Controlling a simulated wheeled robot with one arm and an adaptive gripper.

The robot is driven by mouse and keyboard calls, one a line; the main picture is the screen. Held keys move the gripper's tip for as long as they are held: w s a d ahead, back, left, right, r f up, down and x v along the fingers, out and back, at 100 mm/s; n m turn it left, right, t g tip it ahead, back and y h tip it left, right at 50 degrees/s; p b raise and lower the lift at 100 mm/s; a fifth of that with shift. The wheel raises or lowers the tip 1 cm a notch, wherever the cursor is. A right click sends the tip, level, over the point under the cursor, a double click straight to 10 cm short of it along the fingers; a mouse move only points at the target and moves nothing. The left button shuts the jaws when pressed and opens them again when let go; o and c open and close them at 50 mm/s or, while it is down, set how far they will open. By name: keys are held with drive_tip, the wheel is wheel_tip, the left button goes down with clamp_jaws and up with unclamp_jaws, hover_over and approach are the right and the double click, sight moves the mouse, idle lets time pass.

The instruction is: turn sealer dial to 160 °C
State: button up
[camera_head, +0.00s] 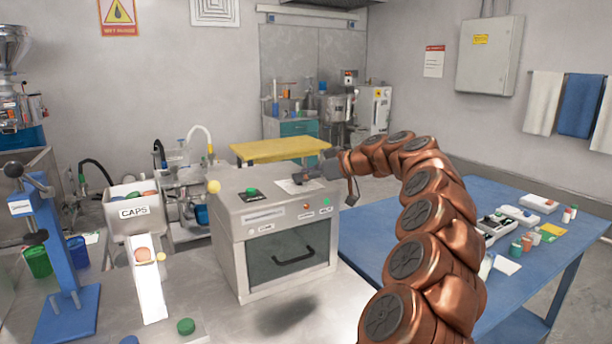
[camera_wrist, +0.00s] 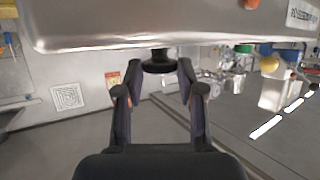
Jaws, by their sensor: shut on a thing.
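The sealer (camera_head: 231,222) is a grey metal box with a dark front door and a curved black handle, standing on the bench in the head view. My gripper (camera_head: 308,174) is at the back right of its top, over a white plate (camera_head: 290,188). In the wrist view, which is upside down, the sealer's body (camera_wrist: 120,28) fills the top. A round dark dial knob (camera_wrist: 158,66) stands out from it, between the two fingers of my gripper (camera_wrist: 158,72), which are shut on it. The dial's scale and pointer cannot be read.
A green button (camera_head: 252,191) is on the sealer's top left. A CAPS bin with a chute (camera_head: 150,285) and a blue press (camera_head: 70,310) stand to the left. A blue table (camera_head: 400,225) with small items is on the right. The bench front is mostly clear.

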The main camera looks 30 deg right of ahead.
drive_tip(key=shift+a+m+h+b, duration=0.1)
drive_tip(key=shift+m+h+b, duration=0.25)
drive_tip(key=shift+b, duration=0.35)
drive_tip(key=shift+a+f+h+b, duration=0.1)
drive_tip(key=shift+f+h+b, duration=0.05)
drive_tip(key=shift+h+b, duration=0.15)
drive_tip(key=shift+s+a+m+t+h+b, duration=0.1)
drive_tip(key=shift+m+t+h+b, duration=0.2)
drive_tip(key=shift+m+h+b, duration=0.55)
drive_tip(key=shift+a+m+h+b, duration=0.1)
drive_tip(key=shift+m+h+b, duration=0.4)
drive_tip(key=shift+m+h, duration=0.3)
drive_tip(key=shift+a+m+h, duration=0.1)
drive_tip(key=shift+m+h, duration=0.7)
drive_tip(key=shift+h, duration=0.2)
drive_tip(key=o, duration=1.1)
drive_tip(key=shift+o, duration=0.2)
